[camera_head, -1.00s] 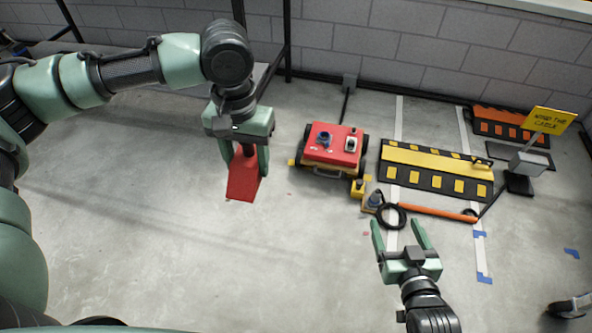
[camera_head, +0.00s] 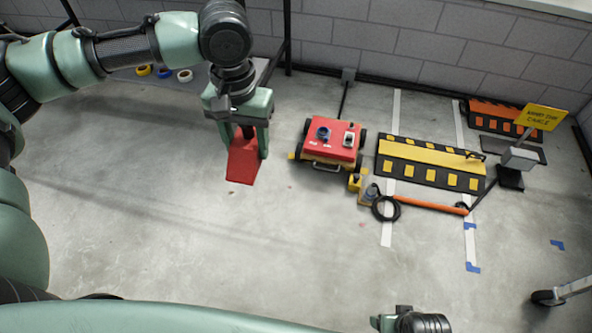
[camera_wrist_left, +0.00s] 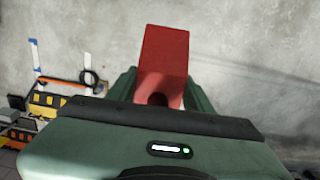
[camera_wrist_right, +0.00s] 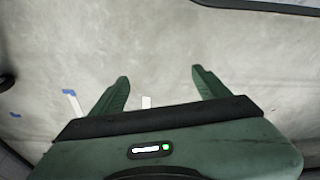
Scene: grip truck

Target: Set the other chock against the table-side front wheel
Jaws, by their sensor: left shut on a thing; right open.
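My left gripper (camera_head: 246,140) is shut on a red wedge-shaped chock (camera_head: 242,166) and holds it left of the cart. The chock also shows between the fingers in the left wrist view (camera_wrist_left: 164,62). A red-topped cart (camera_head: 336,138) with dark wheels stands on the floor right of the held chock, apart from it. A yellow block (camera_head: 355,182) sits by its near right corner, and a bit of yellow shows at its left side. My right gripper is at the bottom edge in the head view; its open, empty fingers show in the right wrist view (camera_wrist_right: 160,88).
A yellow-and-black ramp (camera_head: 432,163) lies right of the cart. A black cable ring (camera_head: 386,208) and an orange bar (camera_head: 432,205) lie in front of it. A yellow sign (camera_head: 541,116) stands at the right. Tape rolls (camera_head: 164,72) lie on a surface at the back left. The front floor is clear.

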